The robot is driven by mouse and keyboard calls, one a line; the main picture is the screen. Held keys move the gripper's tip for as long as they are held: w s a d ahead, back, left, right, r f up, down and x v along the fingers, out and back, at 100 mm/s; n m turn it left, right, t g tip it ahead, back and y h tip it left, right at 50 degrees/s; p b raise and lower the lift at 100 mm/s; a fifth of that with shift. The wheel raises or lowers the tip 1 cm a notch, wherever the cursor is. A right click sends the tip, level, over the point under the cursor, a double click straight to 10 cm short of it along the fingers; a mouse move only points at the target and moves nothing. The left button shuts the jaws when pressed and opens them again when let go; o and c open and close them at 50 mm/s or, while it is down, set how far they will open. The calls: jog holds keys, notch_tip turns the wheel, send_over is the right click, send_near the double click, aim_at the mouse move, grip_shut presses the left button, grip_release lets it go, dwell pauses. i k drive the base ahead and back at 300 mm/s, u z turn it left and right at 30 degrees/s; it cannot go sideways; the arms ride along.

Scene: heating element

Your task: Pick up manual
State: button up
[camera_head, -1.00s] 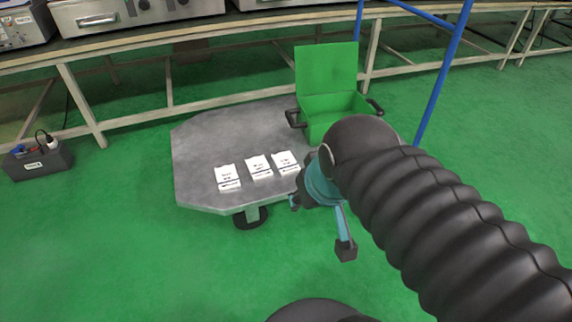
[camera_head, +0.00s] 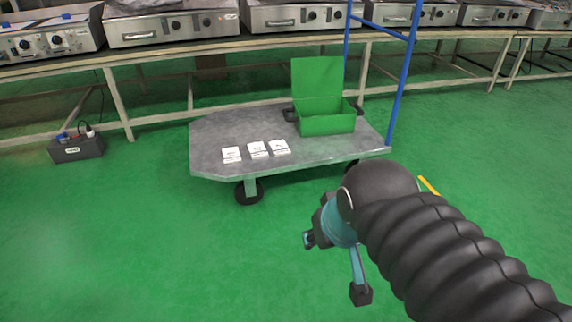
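Three white printed manuals lie flat in a row on a grey cart (camera_head: 215,131): a left manual (camera_head: 232,155), a middle manual (camera_head: 257,150) and a right manual (camera_head: 279,147). Their print is too small to read. My gripper (camera_head: 331,268) is in front of the cart, over the green floor, apart from the manuals. One finger with a dark tip points downward and another dark tip shows at the left. My arm hides part of the gripper, and I see nothing held in it.
An open green box (camera_head: 327,124) with dark handles stands on the cart's right side. A blue frame (camera_head: 402,85) rises at the cart's right end. A black toolbox (camera_head: 76,148) sits on the floor at left. A long bench (camera_head: 160,52) with steel appliances runs behind. The front floor is clear.

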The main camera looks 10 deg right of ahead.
aim_at(280, 148)
jog(key=u, duration=1.05)
jog(key=i, duration=1.15)
jog(key=z, duration=0.35)
jog(key=i, duration=0.95)
jog(key=z, duration=0.8)
